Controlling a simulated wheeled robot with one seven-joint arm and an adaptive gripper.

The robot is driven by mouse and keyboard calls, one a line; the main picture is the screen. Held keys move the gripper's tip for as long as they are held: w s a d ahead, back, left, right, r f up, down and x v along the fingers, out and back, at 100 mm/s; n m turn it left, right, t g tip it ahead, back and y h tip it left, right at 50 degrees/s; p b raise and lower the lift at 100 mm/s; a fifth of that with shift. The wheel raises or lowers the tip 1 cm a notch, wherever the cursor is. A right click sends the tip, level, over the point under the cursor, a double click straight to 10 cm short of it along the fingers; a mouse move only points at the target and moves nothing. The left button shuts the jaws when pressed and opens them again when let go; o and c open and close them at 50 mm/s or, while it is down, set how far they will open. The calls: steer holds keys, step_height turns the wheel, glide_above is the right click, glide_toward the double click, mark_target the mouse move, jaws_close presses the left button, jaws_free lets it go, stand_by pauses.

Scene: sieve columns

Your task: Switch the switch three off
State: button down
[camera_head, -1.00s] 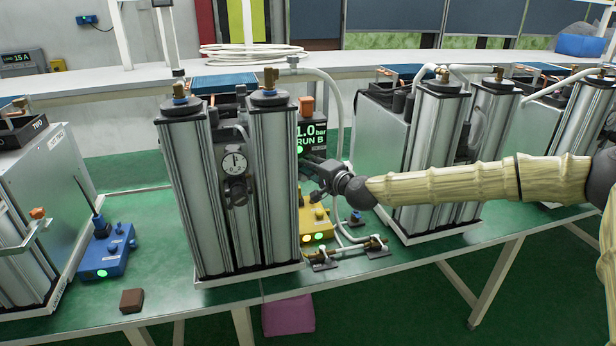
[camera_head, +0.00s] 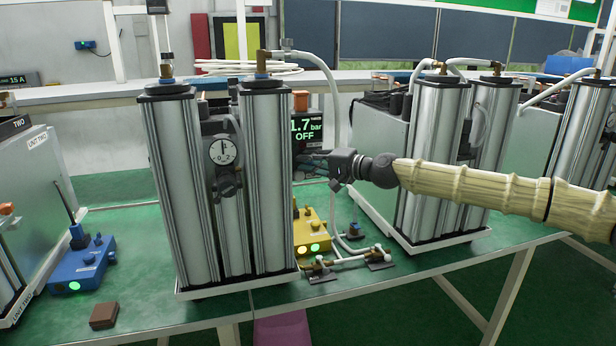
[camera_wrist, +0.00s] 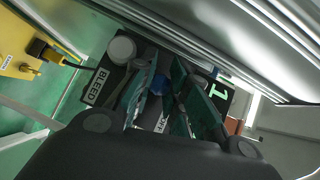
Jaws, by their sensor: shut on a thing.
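A pair of silver columns (camera_head: 268,185) stands in the middle of the head view, with a dark display (camera_head: 307,128) behind its right side reading 1.7 bar OFF. My gripper (camera_head: 318,160) reaches in from the right, just below the display. In the wrist view, my gripper's teal fingers (camera_wrist: 172,98) are closed around a small dark switch part on the unit's panel. The fingers mostly hide it, and its position cannot be read directly. A blue knob (camera_wrist: 158,85) shows between the fingers, and a label BLEED (camera_wrist: 97,86) sits beside them.
A yellow box (camera_head: 312,232) with lit lamps and brass pipe fittings (camera_head: 345,262) lie below my gripper. Another column unit (camera_head: 440,160) stands to the right, close behind my arm. A blue box (camera_head: 82,265) and brown block (camera_head: 104,315) are at left.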

steer(key=shift+w+d+f+n+g+y+b, duration=0.2)
steer(key=shift+n+g+b, duration=0.25)
steer(key=shift+b, duration=0.65)
steer(key=shift+s+d+f+n+g+y+b, duration=0.1)
steer(key=shift+f+n+g+y+b, duration=0.35)
steer(key=shift+b, duration=0.65)
steer(key=shift+d+r+n+g+y+b, duration=0.2)
steer(key=shift+n+g+b, duration=0.3)
steer(key=shift+g+b, duration=0.4)
steer(key=shift+w+d+r+n+g+y+b, duration=0.1)
steer(key=shift+n+g+y+b, duration=0.1)
steer(key=shift+n+g, duration=0.35)
steer(key=shift+w+d+r+n+g+y+b, duration=0.15)
steer(key=shift+n+g, duration=0.25)
steer(key=shift+g, duration=0.25)
steer(key=shift+w+d+f+n+g+y+b, duration=0.1)
steer(key=shift+n+g+y, duration=0.1)
steer(key=shift+n+g, duration=0.35)
steer(key=shift+d+g, duration=0.1)
steer(key=shift+g, duration=0.35)
steer(key=c, duration=1.6)
jaws_free()
steer(key=shift+d+r, duration=0.1)
steer(key=shift+r, duration=0.15)
